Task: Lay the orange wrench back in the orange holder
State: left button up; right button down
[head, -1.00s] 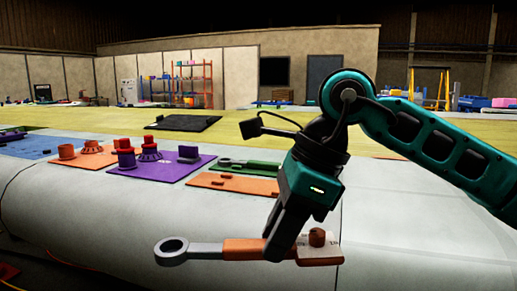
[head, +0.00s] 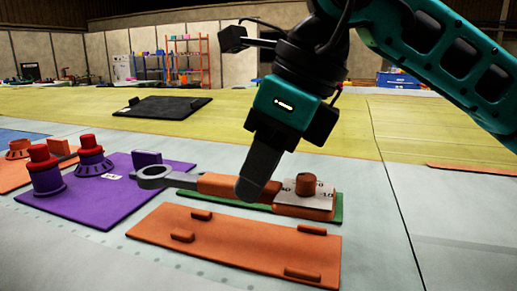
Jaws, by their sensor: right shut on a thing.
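The orange wrench (head: 225,185) has a grey ring end at the left, an orange handle and a white marked plate with a brown knob at the right. My right gripper (head: 258,190) is shut on its handle and holds it roughly level. In the picture the wrench lies just beyond the orange holder (head: 225,240) and overlaps the green mat; its height above the surface is hard to tell. The orange holder is a flat orange board with several small raised pegs, and it is empty. My left gripper is not in view.
A purple mat (head: 100,205) with red-topped purple parts (head: 92,155) lies to the left. A green mat (head: 335,208) is partly hidden behind the wrench. A black panel (head: 163,106) lies farther back on the yellow surface. The pale surface at the right is mostly clear.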

jog(key=shift+w, duration=0.35)
jog(key=shift+s+f+b, duration=0.15)
jog(key=shift+f+b, duration=0.35)
jog(key=shift+b, duration=0.05)
notch_tip(320, 180, down, 3)
jog(key=shift+r+b, duration=0.1)
jog(key=shift+b, duration=0.95)
jog(key=shift+f+b, duration=0.55)
jog(key=shift+f, duration=0.25)
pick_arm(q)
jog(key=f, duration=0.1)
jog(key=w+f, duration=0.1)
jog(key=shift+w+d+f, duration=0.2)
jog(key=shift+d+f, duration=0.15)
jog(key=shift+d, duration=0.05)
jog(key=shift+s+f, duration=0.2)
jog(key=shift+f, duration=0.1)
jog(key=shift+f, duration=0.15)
